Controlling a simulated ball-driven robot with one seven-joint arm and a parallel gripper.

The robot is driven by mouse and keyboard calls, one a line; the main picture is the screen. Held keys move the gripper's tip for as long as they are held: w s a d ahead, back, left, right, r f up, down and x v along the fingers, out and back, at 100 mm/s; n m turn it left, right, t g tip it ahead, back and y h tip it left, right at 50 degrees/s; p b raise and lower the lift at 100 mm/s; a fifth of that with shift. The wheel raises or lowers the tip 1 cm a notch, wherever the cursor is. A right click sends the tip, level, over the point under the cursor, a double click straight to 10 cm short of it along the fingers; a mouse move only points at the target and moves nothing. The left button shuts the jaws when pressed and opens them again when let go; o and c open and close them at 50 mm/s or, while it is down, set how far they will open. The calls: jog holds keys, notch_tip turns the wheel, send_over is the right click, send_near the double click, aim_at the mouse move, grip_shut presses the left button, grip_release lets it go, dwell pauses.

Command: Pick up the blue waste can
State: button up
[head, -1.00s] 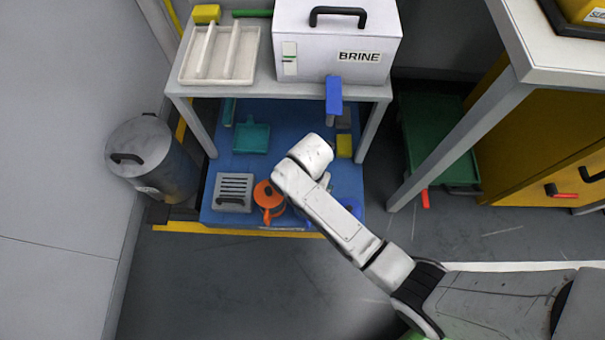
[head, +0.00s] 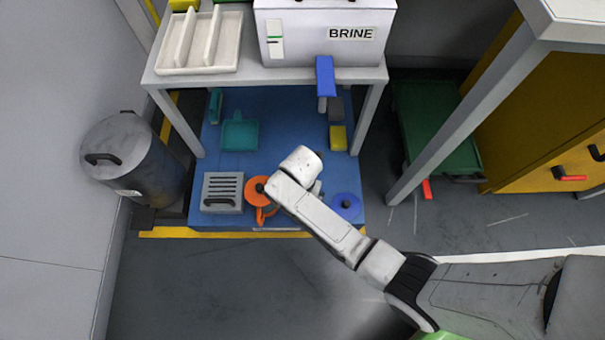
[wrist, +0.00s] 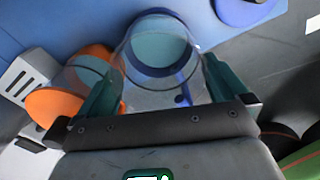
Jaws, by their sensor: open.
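In the wrist view, a clear round can with a blue rim, which I take as the blue waste can (wrist: 155,72), stands between the two teal fingers of my gripper (wrist: 162,62). The fingers are apart, one on each side of it; whether they touch it I cannot tell. A blue round lid-like piece (wrist: 243,10) lies apart from it at the top; it also shows in the head view (head: 346,206). In the head view my arm hides my gripper and most or all of the can.
An orange-lidded can (wrist: 58,104) stands close on the left, near a grey slotted box (head: 222,192). All stand on a blue platform (head: 270,125) below a white table (head: 265,76) bearing a BRINE box (head: 325,45). A grey bin (head: 135,160) stands left.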

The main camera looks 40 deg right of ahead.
jog(key=shift+c, duration=0.3)
jog(key=c, duration=1.4)
jog(key=shift+c, duration=0.2)
